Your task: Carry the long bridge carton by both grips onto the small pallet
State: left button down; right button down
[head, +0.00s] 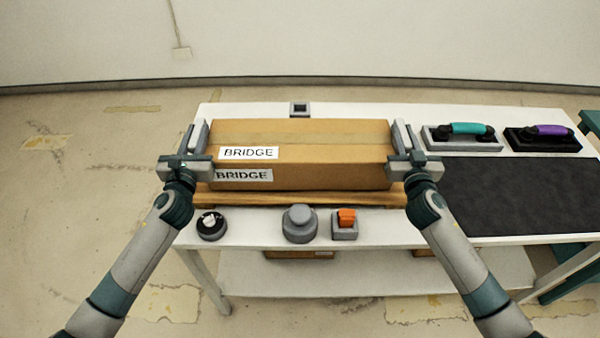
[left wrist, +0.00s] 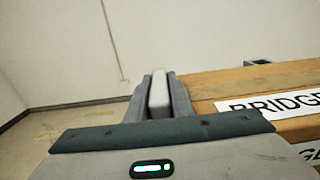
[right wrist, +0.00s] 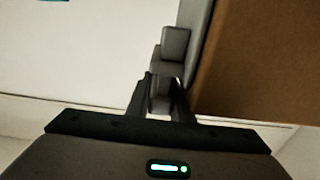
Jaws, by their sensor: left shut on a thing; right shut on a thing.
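The long brown bridge carton (head: 330,165) with white BRIDGE labels sits at the left part of the white table, over a low wooden pallet (head: 300,198) whose front edge shows below it. I cannot tell whether the carton touches the pallet. My left gripper (head: 188,160) is shut on the grip (left wrist: 158,95) at the carton's left end. My right gripper (head: 412,158) is shut on the grip at the right end, where a grey bracket (right wrist: 192,40) stands against the carton side (right wrist: 255,70). The carton looks about level.
A black-and-white knob (head: 211,225), a grey round button (head: 299,224) and an orange switch (head: 346,220) stand along the front edge. A small grey socket (head: 299,108) is behind the carton. A dark mat (head: 505,195), a teal-handled tool (head: 466,130) and a purple-handled tool (head: 545,133) are at right.

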pick_arm(q)
jog(key=shift+f+b, duration=0.65)
jog(key=shift+f, duration=0.05)
pick_arm(e)
jog(key=shift+f, duration=0.7)
pick_arm(q)
jog(key=c, duration=1.6)
grip_release()
pick_arm(e)
jog(key=c, duration=1.6)
grip_release()
pick_arm(q)
jog(key=shift+o, duration=0.2)
jog(key=shift+r, duration=0.1)
pick_arm(e)
jog(key=shift+o, duration=0.2)
jog(key=shift+r, duration=0.1)
pick_arm(q)
jog(key=shift+s, duration=0.2)
jog(key=s, duration=1.1)
jog(key=shift+s, duration=0.4)
pick_arm(e)
jog(key=shift+s, duration=0.15)
jog(key=s, duration=1.1)
jog(key=shift+s, duration=0.4)
jog(key=shift+s, duration=0.1)
